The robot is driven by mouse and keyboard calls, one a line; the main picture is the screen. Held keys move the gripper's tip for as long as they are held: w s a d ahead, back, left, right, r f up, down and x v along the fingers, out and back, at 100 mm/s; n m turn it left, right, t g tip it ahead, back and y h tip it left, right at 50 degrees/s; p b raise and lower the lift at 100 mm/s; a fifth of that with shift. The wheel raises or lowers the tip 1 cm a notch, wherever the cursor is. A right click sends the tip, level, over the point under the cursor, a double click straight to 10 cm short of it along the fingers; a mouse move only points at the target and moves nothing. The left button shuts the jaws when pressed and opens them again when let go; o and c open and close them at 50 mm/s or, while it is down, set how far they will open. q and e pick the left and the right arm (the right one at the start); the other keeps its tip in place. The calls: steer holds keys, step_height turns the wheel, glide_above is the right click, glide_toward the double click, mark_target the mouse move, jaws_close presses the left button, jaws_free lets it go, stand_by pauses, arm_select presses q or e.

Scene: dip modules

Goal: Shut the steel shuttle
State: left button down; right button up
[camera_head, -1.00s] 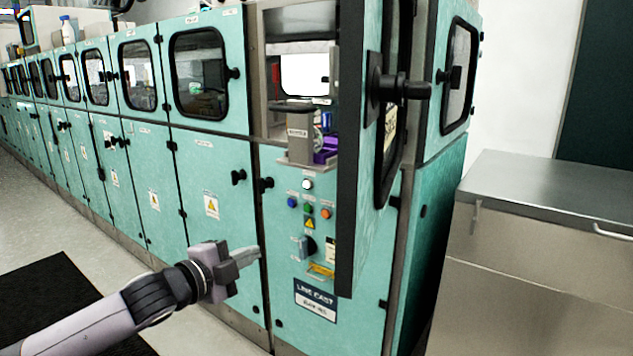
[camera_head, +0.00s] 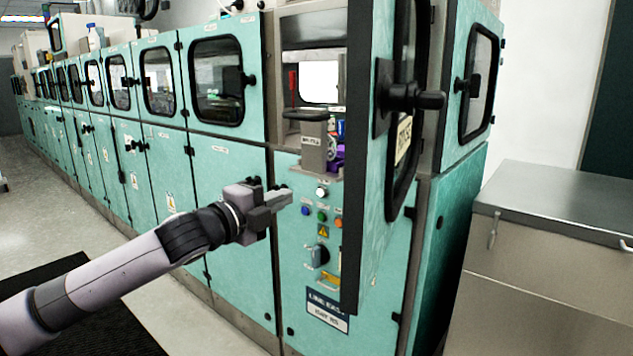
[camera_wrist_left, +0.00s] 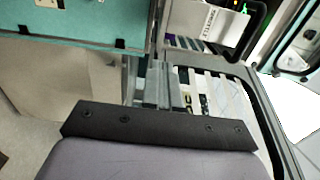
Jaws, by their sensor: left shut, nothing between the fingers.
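The steel shuttle (camera_head: 314,148) is a grey metal drawer with a dark handle on top and a small label on its front. It stands out of the open hatch of the teal cabinet, with colourful items behind it. In the left wrist view a pale, labelled metal face (camera_wrist_left: 205,25) near the top appears to be the shuttle. My left gripper (camera_head: 284,197) is shut and empty, below and left of the shuttle and apart from it. Its fingers (camera_wrist_left: 155,85) also show in the wrist view. My right gripper is not in view.
The hatch door (camera_head: 362,190) is swung open at the right, with a black handle (camera_head: 415,98) sticking out. Buttons and a rotary switch (camera_head: 319,256) sit on the panel below the shuttle. A steel chest (camera_head: 560,200) stands at the right.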

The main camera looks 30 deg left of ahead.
arm_select(q)
steer(key=p, duration=0.3)
glide_toward(326, 179)
steer(key=w, duration=0.5)
steer(key=shift+w+d, duration=0.15)
steer(key=shift+w+f, duration=0.1)
steer(key=shift+w, duration=0.7)
steer(key=shift+w+d, duration=0.1)
